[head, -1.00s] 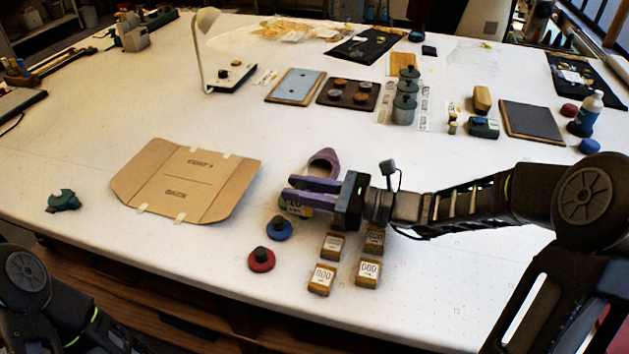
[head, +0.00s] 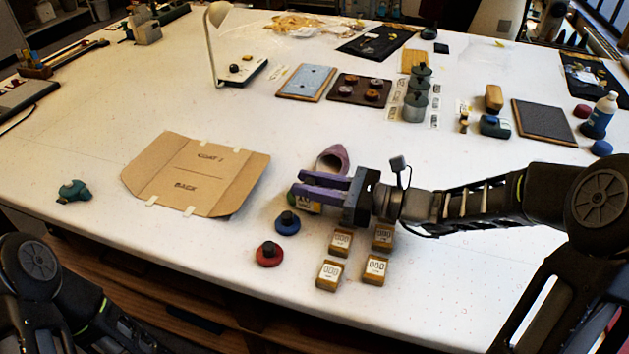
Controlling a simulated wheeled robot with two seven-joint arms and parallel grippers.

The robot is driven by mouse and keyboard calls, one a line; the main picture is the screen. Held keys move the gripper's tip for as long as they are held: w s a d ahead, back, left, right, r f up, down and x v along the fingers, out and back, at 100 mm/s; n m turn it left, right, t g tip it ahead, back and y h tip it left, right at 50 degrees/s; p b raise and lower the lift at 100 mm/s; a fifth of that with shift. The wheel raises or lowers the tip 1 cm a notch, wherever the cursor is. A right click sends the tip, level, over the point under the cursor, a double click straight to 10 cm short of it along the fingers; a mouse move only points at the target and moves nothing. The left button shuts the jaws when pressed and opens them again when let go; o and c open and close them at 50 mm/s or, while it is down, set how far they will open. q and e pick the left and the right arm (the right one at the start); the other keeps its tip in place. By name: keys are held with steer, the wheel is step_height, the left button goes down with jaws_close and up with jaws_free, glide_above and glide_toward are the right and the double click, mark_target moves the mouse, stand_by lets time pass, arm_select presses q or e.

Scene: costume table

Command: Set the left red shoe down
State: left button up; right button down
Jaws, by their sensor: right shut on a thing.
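A mauve-red shoe (head: 332,159) shows just behind the fingers of my right gripper (head: 299,184), its rounded end and dark opening visible. My right gripper comes in from the right with its fingers pointing left, and it is shut on the shoe. The fingers hide the shoe's lower part and where they grip it. I cannot tell whether the shoe touches the white table (head: 100,260). My left arm shows at the lower left, but its gripper is out of view.
Close around the gripper stand a blue knobbed disc (head: 287,223), a red knobbed disc (head: 269,254), several labelled blocks (head: 330,276) and a partly hidden yellow-green item (head: 308,207). A cardboard sheet (head: 195,174) lies to the left. Table behind the shoe is clear.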

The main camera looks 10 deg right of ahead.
step_height(320, 180, up, 10)
steer(key=shift+f, duration=0.1)
stand_by(0.8)
